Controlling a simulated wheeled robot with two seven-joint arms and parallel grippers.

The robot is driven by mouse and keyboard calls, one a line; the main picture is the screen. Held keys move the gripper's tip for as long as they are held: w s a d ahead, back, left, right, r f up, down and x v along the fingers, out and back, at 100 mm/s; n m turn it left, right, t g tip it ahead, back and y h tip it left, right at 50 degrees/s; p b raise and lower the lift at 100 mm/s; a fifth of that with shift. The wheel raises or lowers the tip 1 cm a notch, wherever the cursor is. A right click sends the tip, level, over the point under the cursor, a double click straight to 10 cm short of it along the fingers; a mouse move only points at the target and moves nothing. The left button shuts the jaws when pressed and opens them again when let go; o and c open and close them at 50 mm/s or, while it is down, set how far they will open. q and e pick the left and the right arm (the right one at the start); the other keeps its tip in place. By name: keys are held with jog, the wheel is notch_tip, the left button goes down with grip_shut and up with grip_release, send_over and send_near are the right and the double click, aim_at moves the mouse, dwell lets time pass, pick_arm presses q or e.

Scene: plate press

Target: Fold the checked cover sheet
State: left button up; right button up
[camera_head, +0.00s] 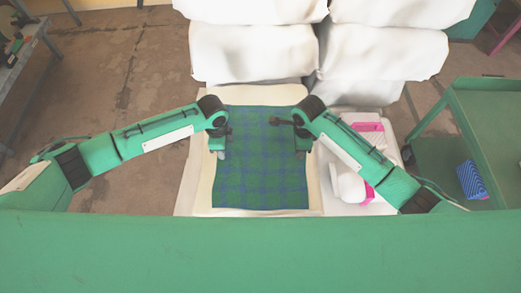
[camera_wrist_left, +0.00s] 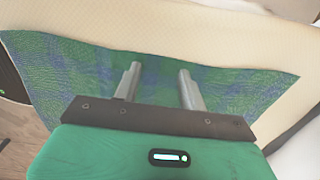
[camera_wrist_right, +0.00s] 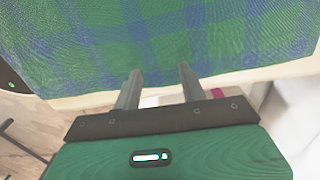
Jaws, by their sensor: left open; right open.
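The green and blue checked cover sheet (camera_head: 262,175) lies spread out flat on a cream board in the head view. My left gripper (camera_head: 219,153) is over the sheet's left edge, in its upper half. In the left wrist view its two fingers (camera_wrist_left: 158,85) are apart with only sheet showing between them. My right gripper (camera_head: 302,150) is over the sheet's right edge at about the same height. In the right wrist view its fingers (camera_wrist_right: 158,85) are apart near the sheet's edge. I cannot tell whether either gripper touches the cloth. The sheet (camera_wrist_right: 160,40) shows no fold.
The cream board (camera_head: 205,190) extends past the sheet. White padded stacks (camera_head: 255,55) stand behind it. White and pink items (camera_head: 352,187) lie to the right, partly under my right arm. A green cart (camera_head: 480,130) with a blue box (camera_head: 472,180) stands at far right.

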pick_arm(q)
jog(key=shift+f, duration=0.2)
pick_arm(e)
jog(key=shift+f, duration=0.2)
pick_arm(q)
grip_shut()
pick_arm(e)
grip_shut()
pick_arm(q)
jog(key=shift+r, duration=0.2)
pick_arm(e)
jog(key=shift+r, duration=0.25)
